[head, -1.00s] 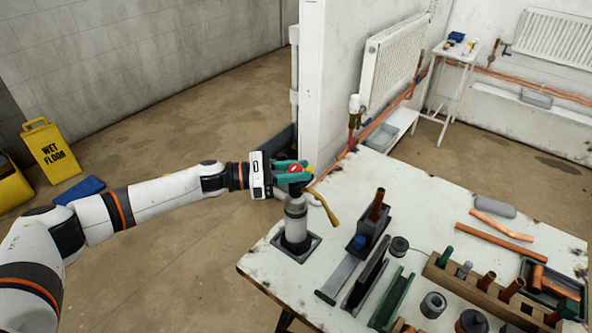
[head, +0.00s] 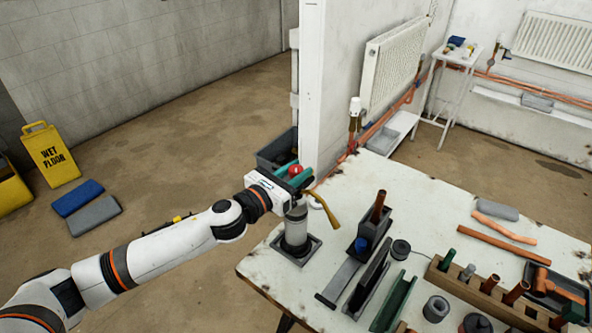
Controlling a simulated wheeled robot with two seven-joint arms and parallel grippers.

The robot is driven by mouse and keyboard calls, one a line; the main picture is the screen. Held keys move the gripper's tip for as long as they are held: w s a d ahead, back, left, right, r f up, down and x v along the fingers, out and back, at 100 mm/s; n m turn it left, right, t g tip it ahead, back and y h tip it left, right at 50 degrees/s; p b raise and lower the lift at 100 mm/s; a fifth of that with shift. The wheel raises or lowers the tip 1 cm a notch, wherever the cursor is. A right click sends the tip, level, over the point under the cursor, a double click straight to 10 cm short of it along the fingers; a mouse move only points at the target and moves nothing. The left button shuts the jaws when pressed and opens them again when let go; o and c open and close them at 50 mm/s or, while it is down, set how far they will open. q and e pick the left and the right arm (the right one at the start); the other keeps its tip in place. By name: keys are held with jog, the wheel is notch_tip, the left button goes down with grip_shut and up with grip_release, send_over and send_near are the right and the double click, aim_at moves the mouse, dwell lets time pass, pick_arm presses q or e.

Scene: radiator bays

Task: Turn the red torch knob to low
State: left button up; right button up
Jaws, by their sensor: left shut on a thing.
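The torch (head: 294,232) stands upright in a square dark holder (head: 311,253) at the table's left corner. Its brass nozzle (head: 328,212) points right and down. The red knob (head: 295,170) shows at the top of the torch, between the teal fingers of my left gripper (head: 297,174). The gripper is shut on the red knob, with its white body covering part of the torch's head. The knob's setting marks are too small to read. My right gripper is not in view.
The worn white table (head: 423,203) holds metal channels, a wooden rack (head: 480,296) of pipe pieces and loose copper pipes (head: 495,243). A wall end (head: 326,90) stands just behind the torch. A wet-floor sign (head: 52,155) stands on the floor at left.

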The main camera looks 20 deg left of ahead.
pick_arm(q)
jog(key=shift+n+t+y+p, duration=0.5)
jog(key=shift+n+y, duration=0.45)
jog(key=shift+y, duration=0.5)
jog(key=shift+n+t+y+p, duration=0.3)
jog(key=shift+n+y+p, duration=0.5)
jog(key=shift+y, duration=0.65)
jog(key=shift+n, duration=0.25)
jog(key=o, duration=1)
jog(key=shift+c, duration=0.2)
jog(key=shift+s, duration=0.1)
jog(key=s+a+b, duration=0.1)
jog(key=s+b, duration=0.1)
jog(key=s, duration=0.9)
jog(key=shift+s+b, duration=0.3)
jog(key=shift+s, duration=0.1)
jog(key=shift+f, duration=0.1)
